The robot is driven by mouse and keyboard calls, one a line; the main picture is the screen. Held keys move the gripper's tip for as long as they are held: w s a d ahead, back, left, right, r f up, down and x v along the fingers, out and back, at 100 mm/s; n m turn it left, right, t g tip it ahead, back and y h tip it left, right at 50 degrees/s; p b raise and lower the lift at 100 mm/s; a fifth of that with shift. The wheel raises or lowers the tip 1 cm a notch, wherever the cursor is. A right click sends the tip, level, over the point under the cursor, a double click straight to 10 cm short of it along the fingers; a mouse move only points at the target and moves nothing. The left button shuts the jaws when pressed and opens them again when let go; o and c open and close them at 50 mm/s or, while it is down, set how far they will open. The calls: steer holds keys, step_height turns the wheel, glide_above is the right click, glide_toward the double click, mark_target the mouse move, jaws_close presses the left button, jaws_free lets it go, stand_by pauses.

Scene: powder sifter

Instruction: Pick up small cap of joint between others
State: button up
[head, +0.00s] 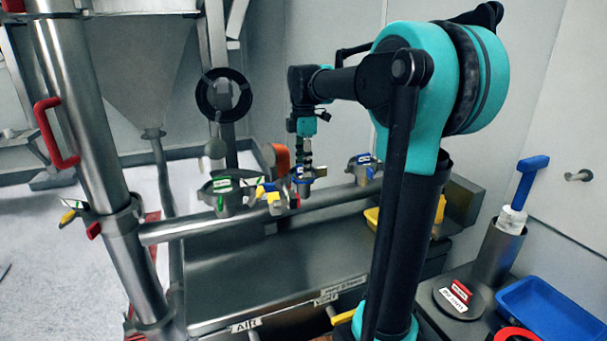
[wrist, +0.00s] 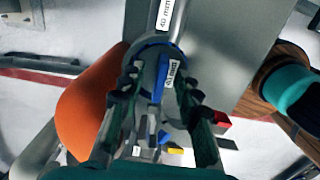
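The small cap in the middle of the pipe row has a blue rim and a pale label; it shows in the head view (head: 310,172) between two other caps. The fingers hide parts of the cap's sides.
A green-rimmed cap (head: 227,186) is to the left and another blue cap (head: 363,160) to the right. An orange part (wrist: 88,105) stands close beside my gripper. A horizontal pipe (head: 190,228) runs below. A blue tray (head: 550,310) is at the lower right.

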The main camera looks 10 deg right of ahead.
steer(key=shift+f, duration=0.1)
steer(key=shift+c, duration=0.4)
jaws_close()
step_height(320, 180, up, 20)
stand_by(0.7)
